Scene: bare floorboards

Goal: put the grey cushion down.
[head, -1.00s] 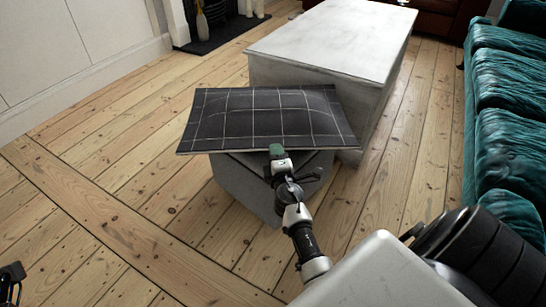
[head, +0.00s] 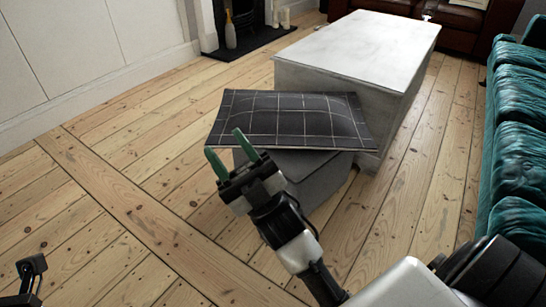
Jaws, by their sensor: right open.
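The grey cushion (head: 300,118) is dark with a pale line grid. It lies flat on top of a grey box-like stool (head: 318,178), overhanging it, with its far side close to the white block table. My right gripper (head: 227,155) is open and empty, with green fingertips in front of the cushion's left part in the picture. It is apart from the cushion as far as I can see. At the lower left a small dark part of my left arm (head: 32,272) shows; its fingers cannot be made out.
A white block table (head: 365,45) stands just behind the stool. A teal sofa (head: 518,120) runs along the right. A fireplace with a bottle (head: 230,32) is at the back left. Bare floorboards (head: 110,150) are free on the left.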

